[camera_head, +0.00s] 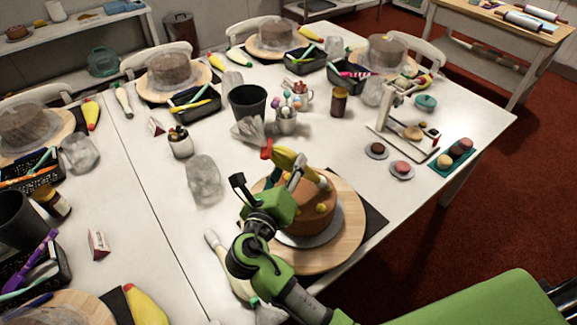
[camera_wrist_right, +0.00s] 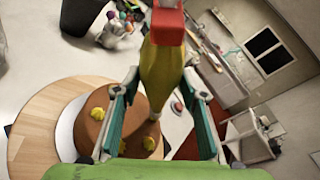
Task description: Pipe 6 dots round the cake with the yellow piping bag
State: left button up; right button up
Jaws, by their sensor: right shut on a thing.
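My right gripper (camera_head: 283,178) is shut on the yellow piping bag (camera_head: 284,159), whose red end points up and left. In the right wrist view, the bag (camera_wrist_right: 160,72) hangs between the fingers (camera_wrist_right: 160,86), its narrow tip over the cake's edge. I cannot tell if the tip touches. The brown cake (camera_head: 307,219) sits on a pale round board (camera_head: 322,236) on the wooden turntable (camera_head: 349,238). A few yellow dots (camera_head: 321,207) show on the cake's top, also in the wrist view (camera_wrist_right: 97,114). My gripper hides part of the cake. My left gripper is out of view.
A clear crumpled bag (camera_head: 204,178) and a black pot (camera_head: 248,101) stand beyond the turntable. A cup of coloured tools (camera_head: 286,119) and a white stand (camera_head: 397,110) are farther back. Other cakes fill the far and left sides.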

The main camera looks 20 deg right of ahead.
aim_at(287, 159)
jog(key=shift+r+p, duration=0.3)
jog(key=shift+p, duration=0.35)
dwell(1.3)
jog(key=o, duration=0.5)
jog(key=shift+c, duration=0.3)
jog(key=shift+r, duration=0.1)
notch_tip(287, 159, up, 3)
jog(key=p, duration=0.5)
